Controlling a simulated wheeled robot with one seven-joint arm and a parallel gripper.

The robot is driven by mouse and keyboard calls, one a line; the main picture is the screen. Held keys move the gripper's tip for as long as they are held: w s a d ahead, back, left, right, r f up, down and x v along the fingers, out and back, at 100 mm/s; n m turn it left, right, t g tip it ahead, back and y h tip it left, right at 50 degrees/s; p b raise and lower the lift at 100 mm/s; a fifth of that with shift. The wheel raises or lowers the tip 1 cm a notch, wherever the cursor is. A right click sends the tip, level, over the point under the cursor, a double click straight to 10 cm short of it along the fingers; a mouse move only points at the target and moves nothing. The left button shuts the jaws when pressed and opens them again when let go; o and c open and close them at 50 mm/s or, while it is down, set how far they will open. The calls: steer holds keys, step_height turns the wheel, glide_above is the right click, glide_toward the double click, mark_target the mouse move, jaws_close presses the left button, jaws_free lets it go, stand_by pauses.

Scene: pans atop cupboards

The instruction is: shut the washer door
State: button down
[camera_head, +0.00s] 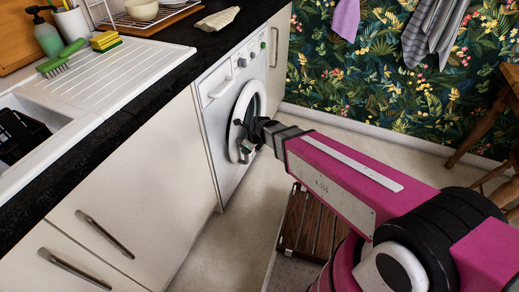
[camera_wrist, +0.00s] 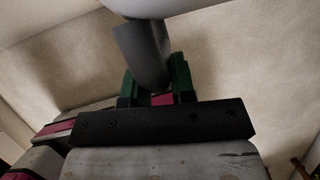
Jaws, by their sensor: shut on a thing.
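The white washer (camera_head: 217,88) stands under the dark counter in the head view. Its round door (camera_head: 257,92) has a white rim and sits close to the front face; I cannot tell how wide any gap is. My gripper (camera_head: 246,150) is at the door's lower right edge, and my arm hides part of that side. In the wrist view, the green fingers of my gripper (camera_wrist: 155,86) are shut around a grey piece (camera_wrist: 145,52) of the door, with the pale door rim (camera_wrist: 160,8) above it.
White cupboards (camera_head: 125,190) with bar handles line the left, below a sink (camera_head: 50,115) and dark counter (camera_head: 150,95). A slatted wooden mat (camera_head: 305,222) lies on the floor below my arm. Wooden furniture (camera_head: 490,120) stands at the right. Pale floor is clear beyond the washer.

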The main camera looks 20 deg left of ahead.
steer(key=a, duration=0.2)
steer(key=shift+s+a, duration=0.3)
steer(key=shift+a, duration=0.05)
steer(key=c, duration=1)
jaws_free()
steer(key=shift+o, duration=0.2)
steer(key=v, duration=1)
steer(key=shift+r, duration=0.4)
steer(key=shift+d, duration=0.2)
